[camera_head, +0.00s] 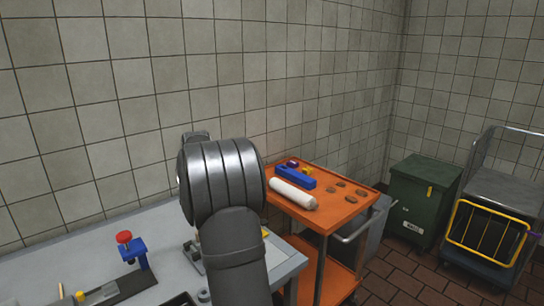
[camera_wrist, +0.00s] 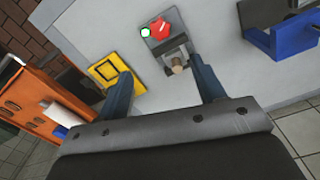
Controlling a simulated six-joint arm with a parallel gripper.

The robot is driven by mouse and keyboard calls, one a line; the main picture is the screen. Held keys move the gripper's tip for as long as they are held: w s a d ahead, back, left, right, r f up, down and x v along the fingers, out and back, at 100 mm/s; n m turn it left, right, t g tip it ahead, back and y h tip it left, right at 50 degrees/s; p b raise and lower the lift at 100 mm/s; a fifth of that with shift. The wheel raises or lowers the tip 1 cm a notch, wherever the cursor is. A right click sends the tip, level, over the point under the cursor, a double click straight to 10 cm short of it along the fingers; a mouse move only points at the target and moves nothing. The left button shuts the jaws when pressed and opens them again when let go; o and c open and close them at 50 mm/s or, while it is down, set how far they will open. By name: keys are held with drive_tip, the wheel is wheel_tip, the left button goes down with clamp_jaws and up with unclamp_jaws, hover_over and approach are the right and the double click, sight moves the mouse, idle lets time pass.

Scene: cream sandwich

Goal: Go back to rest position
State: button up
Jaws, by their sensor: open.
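My gripper (camera_wrist: 161,68) shows in the wrist view with its two dark fingers spread wide and nothing held between them. It hangs over the light grey worktop (camera_wrist: 225,75). A small grey fixture with a tan peg (camera_wrist: 178,68) appears between the fingers, and I cannot tell how far below them it is. A yellow-framed item (camera_wrist: 92,72) lies beside the left finger. In the head view my own arm stands in the middle and hides the gripper and part of the worktop (camera_head: 60,262).
An orange cart (camera_head: 332,218) carries a white roll (camera_head: 292,193), a blue block (camera_head: 296,178) and several brown pieces. A blue stand with a red top (camera_head: 134,250) stands on the worktop at left. A green bin (camera_head: 421,195) and a wheeled trolley (camera_head: 490,235) stand right.

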wheel_tip(320, 180, down, 16)
drive_tip(key=shift+f, duration=0.15)
idle(0.3)
wheel_tip(320, 180, up, 18)
wheel_tip(320, 180, down, 18)
drive_tip(key=shift+r, duration=0.1)
drive_tip(key=n, duration=0.4)
drive_tip(key=shift+n, duration=0.3)
wheel_tip(320, 180, up, 17)
drive_tip(key=s+d+n+t+y, duration=0.1)
drive_tip(key=s+d+t+y, duration=0.1)
drive_tip(key=d, duration=0.4)
drive_tip(key=shift+s+f+y, duration=0.45)
drive_tip(key=shift+s+y, duration=0.25)
drive_tip(key=shift+y, duration=0.2)
